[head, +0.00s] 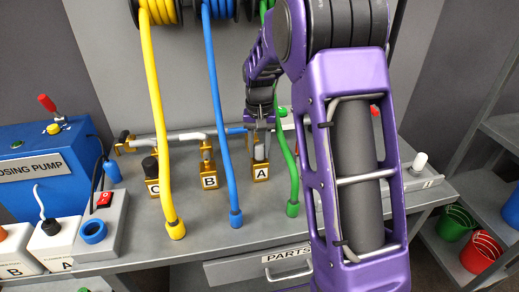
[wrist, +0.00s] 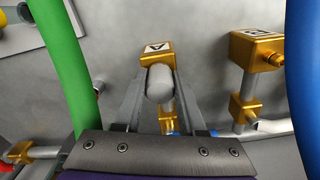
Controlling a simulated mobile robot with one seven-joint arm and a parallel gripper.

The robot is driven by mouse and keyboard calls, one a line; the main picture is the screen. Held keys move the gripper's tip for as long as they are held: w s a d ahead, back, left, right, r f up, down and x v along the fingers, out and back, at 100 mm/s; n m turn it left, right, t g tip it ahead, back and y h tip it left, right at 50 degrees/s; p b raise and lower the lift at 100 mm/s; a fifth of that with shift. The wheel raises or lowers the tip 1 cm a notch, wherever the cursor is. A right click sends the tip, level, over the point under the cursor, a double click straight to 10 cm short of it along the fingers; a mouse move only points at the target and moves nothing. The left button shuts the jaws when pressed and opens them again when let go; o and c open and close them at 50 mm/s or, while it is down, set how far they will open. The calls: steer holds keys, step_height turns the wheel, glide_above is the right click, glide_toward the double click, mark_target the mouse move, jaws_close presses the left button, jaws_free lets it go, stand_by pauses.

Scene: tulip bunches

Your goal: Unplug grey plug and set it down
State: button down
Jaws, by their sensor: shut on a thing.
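The grey plug (wrist: 159,84) has a rounded end and sits between my gripper's two fingers. My gripper (head: 260,143) points down over the gold block labelled A (head: 261,173) on the bench and is shut on the plug. In the head view the plug (head: 259,154) shows just above block A, partly hidden by the fingers; whether its lower end is in the block cannot be told. In the wrist view, block A (wrist: 156,49) shows directly beyond the plug.
Gold blocks B (head: 209,181) and C (head: 152,187) stand left of A. A green hose (head: 291,180) hangs close on the right, with blue (head: 224,140) and yellow (head: 158,120) hoses to the left. A grey bench (head: 235,250) with a drawer lies below; its front strip has free room.

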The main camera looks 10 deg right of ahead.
mark_target(259, 145)
steer(key=shift+r, duration=0.1)
steer(key=shift+r+p, duration=1.3)
steer(key=shift+r, duration=0.2)
steer(key=shift+r, duration=0.1)
steer(key=shift+r, duration=1.9)
steer(key=s+a+f+b, duration=0.1)
steer(key=s+f+b, duration=0.1)
steer(key=s+b, duration=0.3)
steer(key=s+a+f+b, duration=0.1)
steer(key=s+f+b, duration=0.2)
steer(key=s, duration=0.5)
step_height(259, 145, down, 10)
steer(key=shift+r+b, duration=0.25)
steer(key=shift+b, duration=0.5)
